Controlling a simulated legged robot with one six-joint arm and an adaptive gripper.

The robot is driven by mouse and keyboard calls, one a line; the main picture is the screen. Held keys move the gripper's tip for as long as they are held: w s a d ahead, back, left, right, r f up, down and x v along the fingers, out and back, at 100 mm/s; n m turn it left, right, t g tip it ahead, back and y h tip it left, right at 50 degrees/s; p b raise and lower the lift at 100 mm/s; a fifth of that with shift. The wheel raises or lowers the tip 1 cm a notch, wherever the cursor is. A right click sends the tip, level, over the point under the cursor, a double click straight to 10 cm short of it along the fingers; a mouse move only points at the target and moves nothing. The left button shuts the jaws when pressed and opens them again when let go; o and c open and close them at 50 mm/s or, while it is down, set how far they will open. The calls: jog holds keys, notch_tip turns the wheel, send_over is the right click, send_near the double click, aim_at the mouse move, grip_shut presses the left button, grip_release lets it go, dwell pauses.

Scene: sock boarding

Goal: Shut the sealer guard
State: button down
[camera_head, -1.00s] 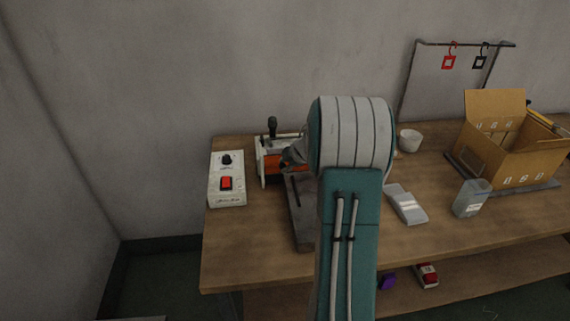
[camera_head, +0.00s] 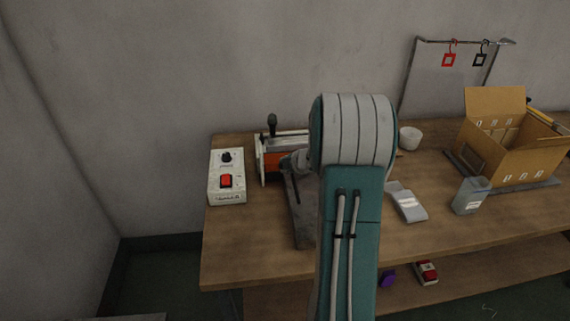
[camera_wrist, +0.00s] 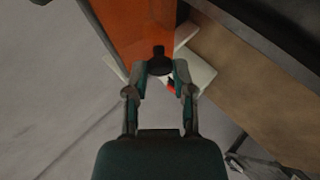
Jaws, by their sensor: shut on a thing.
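The sealer (camera_head: 285,140) stands at the back left of the workbench, with a black-knobbed lever upright at its left end. Its orange guard (camera_head: 271,163) shows at the front, partly covered by my arm. In the wrist view the orange guard (camera_wrist: 140,25) fills the top, with a black knob (camera_wrist: 159,61) at its near edge. My gripper (camera_wrist: 160,72) is shut on this knob, one finger on each side. In the head view my arm hides the fingers and the sealer's right part. The guard's exact angle is hard to tell.
A white control box (camera_head: 227,178) with a red switch sits left of the sealer. A dark slab (camera_head: 303,222) lies in front of it. Right of my arm are a grey packet (camera_head: 407,203), a grey container (camera_head: 470,195), a white cup (camera_head: 410,138) and an open carton (camera_head: 520,150).

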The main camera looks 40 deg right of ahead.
jog(key=shift+w+d+f+n+t+h, duration=0.15)
jog(key=shift+f+n+t+h, duration=0.15)
jog(key=shift+f+t, duration=0.4)
jog(key=shift+w+a+f+n+t+h, duration=0.1)
jog(key=shift+w+f+n+t+h, duration=0.2)
jog(key=shift+t, duration=0.7)
jog(key=shift+w+d+f+n+t+h, duration=0.15)
jog(key=shift+f+n+t+h, duration=0.15)
jog(key=shift+t, duration=0.4)
jog(key=shift+w+d+f+n+t+h, duration=0.1)
jog(key=shift+d+f+t+h, duration=0.2)
jog(key=shift+t, duration=0.4)
jog(key=shift+a+f, duration=0.1)
jog(key=shift+a, duration=0.05)
jog(key=shift+c, duration=2.3)
grip_release()
jog(key=v, duration=1.2)
jog(key=shift+f, duration=0.1)
